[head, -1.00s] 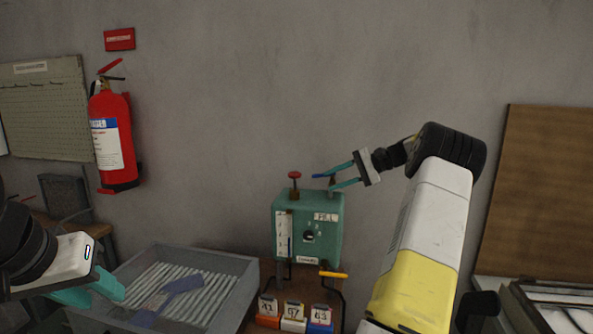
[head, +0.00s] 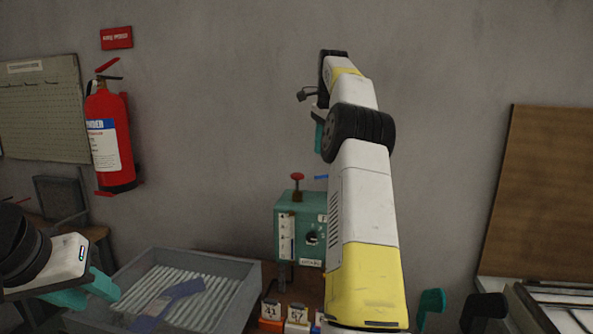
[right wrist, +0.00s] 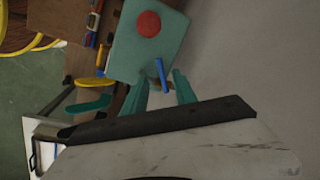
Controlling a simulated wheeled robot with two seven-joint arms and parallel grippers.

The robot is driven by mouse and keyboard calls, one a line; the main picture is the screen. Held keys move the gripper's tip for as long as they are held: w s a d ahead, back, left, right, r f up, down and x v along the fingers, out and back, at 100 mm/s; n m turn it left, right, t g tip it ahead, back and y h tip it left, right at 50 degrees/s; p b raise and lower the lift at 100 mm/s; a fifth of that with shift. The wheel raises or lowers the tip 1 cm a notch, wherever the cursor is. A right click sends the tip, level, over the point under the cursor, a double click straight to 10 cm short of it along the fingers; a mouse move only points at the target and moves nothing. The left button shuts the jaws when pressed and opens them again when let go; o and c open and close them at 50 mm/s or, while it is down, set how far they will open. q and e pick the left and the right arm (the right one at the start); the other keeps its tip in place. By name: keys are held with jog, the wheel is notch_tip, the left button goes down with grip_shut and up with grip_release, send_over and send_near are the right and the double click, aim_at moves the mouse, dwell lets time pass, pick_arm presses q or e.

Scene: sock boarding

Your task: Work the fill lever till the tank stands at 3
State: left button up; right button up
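The teal tank box (head: 285,212) stands against the wall, with a white gauge strip (head: 286,236) on its front. The gauge reading is too small to make out. A red knob (head: 297,177) sits on top, and the blue-tipped fill lever (head: 321,178) shows beside it, partly hidden by my right arm. In the right wrist view the blue lever (right wrist: 161,74) lies near the tips of my right gripper (right wrist: 160,84), whose teal fingers are apart; contact cannot be told. My left gripper (head: 92,287) is at lower left, fingers apart and empty.
A grey tray (head: 235,268) with white ribs and a blue-grey item (head: 165,304) stands left of the tank. Numbered blocks (head: 297,317) sit in front of the tank. A red extinguisher (head: 108,140) hangs on the wall. A brown board (head: 540,190) stands at right.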

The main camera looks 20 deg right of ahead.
aim_at(320, 177)
jog(key=f, duration=0.3)
jog(key=w+f, duration=0.1)
jog(key=f, duration=0.3)
jog(key=shift+w+f, duration=0.2)
jog(key=shift+c, duration=0.3)
grip_shut()
dwell(0.9)
